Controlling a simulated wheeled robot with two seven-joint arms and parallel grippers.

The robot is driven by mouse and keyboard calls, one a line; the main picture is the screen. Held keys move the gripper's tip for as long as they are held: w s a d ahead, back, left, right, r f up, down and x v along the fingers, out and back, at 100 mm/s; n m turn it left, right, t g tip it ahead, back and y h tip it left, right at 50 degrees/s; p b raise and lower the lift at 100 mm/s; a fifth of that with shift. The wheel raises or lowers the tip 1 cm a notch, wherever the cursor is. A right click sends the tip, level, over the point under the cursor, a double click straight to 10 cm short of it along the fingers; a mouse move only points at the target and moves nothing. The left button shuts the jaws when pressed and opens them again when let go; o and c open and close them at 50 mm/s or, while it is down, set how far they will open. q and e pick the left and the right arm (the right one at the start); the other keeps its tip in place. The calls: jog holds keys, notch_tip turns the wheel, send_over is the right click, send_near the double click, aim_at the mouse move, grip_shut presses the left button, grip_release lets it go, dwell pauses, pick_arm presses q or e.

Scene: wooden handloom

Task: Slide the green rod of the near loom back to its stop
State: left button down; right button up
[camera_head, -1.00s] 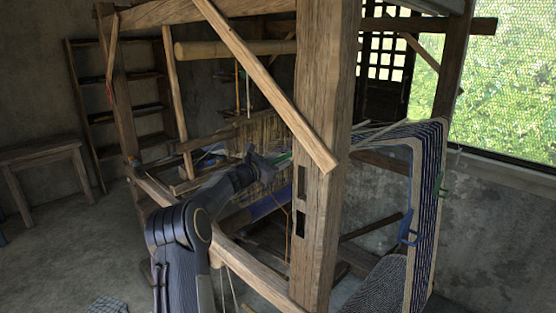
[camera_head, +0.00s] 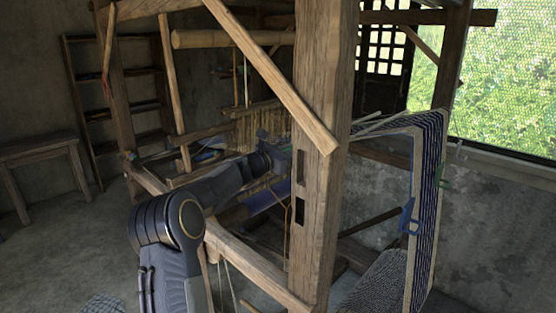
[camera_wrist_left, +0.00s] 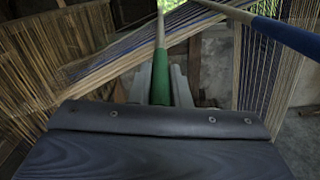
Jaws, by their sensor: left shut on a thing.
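The green rod (camera_wrist_left: 160,80) shows in the left wrist view as a pale stick with a green sleeve, running away from me towards the warp threads. My left gripper (camera_wrist_left: 161,88) is shut on its green sleeve, with a grey finger on each side. In the head view my left gripper (camera_head: 280,156) is inside the wooden loom, just left of the thick front post (camera_head: 320,220). There the rod is hidden by my gripper and the post. The rod's far end and its stop cannot be made out. My right gripper is in neither view.
A second rod with a blue sleeve (camera_wrist_left: 287,36) lies to the right in the wrist view. A diagonal brace (camera_head: 270,75) and a low side beam (camera_head: 255,265) frame my arm. Striped warp (camera_head: 428,190) hangs at right, carrying a blue clamp (camera_head: 407,217).

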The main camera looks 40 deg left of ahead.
pick_arm(q)
jog(key=d+r+b, duration=0.1)
jog(key=d+r, duration=0.1)
jog(key=d, duration=0.5)
jog(key=shift+s+b, duration=0.25)
jog(key=shift+b, duration=0.1)
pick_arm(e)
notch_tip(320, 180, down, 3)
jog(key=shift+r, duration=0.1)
pick_arm(q)
jog(key=shift+d+r, duration=0.1)
jog(key=c, duration=1.6)
grip_release()
jog(key=shift+o, duration=1.2)
jog(key=shift+d, duration=0.15)
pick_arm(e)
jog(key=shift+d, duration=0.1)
